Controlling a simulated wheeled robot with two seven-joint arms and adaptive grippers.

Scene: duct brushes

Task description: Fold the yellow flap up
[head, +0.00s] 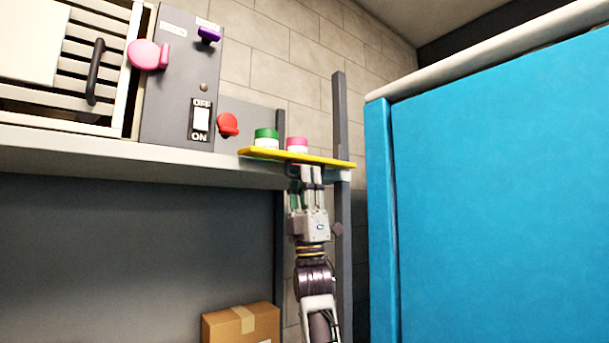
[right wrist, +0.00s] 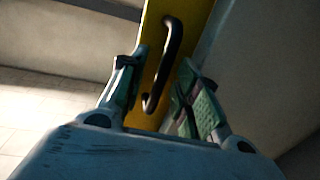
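The yellow flap (head: 332,162) shows in the head view as a thin, nearly level strip at the right end of the grey shelf. In the right wrist view the flap (right wrist: 182,28) fills the upper middle, and its black bar handle (right wrist: 172,50) runs along it. My right gripper (head: 309,173) is just below the flap, pointing up. In the right wrist view its two fingers (right wrist: 160,75) are apart, one on each side of the handle's near end. I cannot tell whether they touch it. My left gripper is not in view.
A green-lidded jar (head: 266,139) and a pink-lidded jar (head: 297,145) show just above the flap. A grey control box (head: 178,85) with knobs and a switch stands on the shelf (head: 90,152). A blue panel (head: 500,190) blocks the right. A cardboard box (head: 238,325) is below.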

